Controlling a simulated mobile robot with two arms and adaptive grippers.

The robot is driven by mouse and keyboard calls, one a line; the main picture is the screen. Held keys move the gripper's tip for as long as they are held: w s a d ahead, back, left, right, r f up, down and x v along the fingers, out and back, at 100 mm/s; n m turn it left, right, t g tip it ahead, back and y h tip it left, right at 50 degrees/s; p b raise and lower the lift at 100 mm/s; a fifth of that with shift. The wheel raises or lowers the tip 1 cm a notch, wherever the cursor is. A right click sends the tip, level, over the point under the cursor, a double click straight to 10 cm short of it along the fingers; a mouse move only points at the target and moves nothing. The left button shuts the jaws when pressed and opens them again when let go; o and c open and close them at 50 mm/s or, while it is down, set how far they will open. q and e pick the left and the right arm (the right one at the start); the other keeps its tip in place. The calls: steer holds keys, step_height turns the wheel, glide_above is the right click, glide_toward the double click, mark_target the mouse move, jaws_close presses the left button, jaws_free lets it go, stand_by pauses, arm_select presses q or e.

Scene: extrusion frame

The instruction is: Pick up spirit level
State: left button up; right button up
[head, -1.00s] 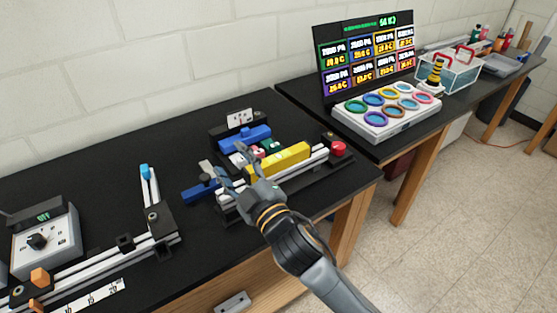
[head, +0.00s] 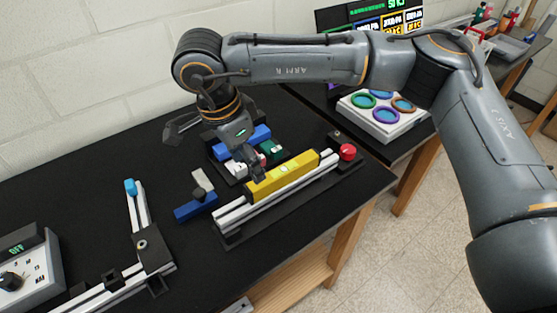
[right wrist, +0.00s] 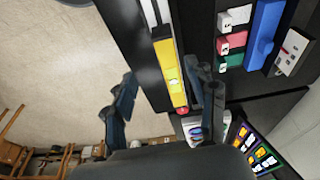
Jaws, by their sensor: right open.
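The yellow spirit level (head: 283,175) lies along the silver extrusion rails at the middle of the table in the head view. My right arm arches over from the right. Its gripper (head: 214,155) hangs above the table with fingers spread, one finger off to the left and one near the level's left end. In the right wrist view the level (right wrist: 170,75) shows between the open fingers (right wrist: 162,75), nearer the right one. Nothing is held. I cannot tell the exact height of the fingers above the level. My left gripper is not in view.
A red knob (head: 347,152) stands at the rail's right end. A blue block (head: 196,207) lies left of the rails. A tray with blue, green, red and white pieces sits behind the level.

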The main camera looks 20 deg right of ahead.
mark_target(283, 170)
steer(key=w+d, duration=0.1)
steer(key=d+h, duration=0.1)
steer(key=d, duration=0.1)
steer(key=w+d+h+p, duration=0.1)
steer(key=d, duration=0.1)
steer(key=shift+w+d+r+t, duration=0.1)
steer(key=shift+w+t, duration=0.25)
steer(key=shift+t, duration=0.05)
steer(key=p+x, duration=0.1)
steer(key=x, duration=0.4)
steer(key=shift+w+f+p, duration=0.1)
steer(key=shift+f+p, duration=0.2)
steer(key=shift+p, duration=0.05)
steer(key=p+x, duration=0.2)
steer(key=x, duration=0.2)
steer(key=shift+p, duration=0.4)
steer(key=shift+d+f, duration=0.15)
steer(key=shift+f, duration=0.45)
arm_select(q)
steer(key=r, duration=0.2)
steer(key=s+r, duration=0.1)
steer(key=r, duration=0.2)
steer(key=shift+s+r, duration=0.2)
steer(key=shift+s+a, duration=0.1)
arm_select(e)
jaws_close()
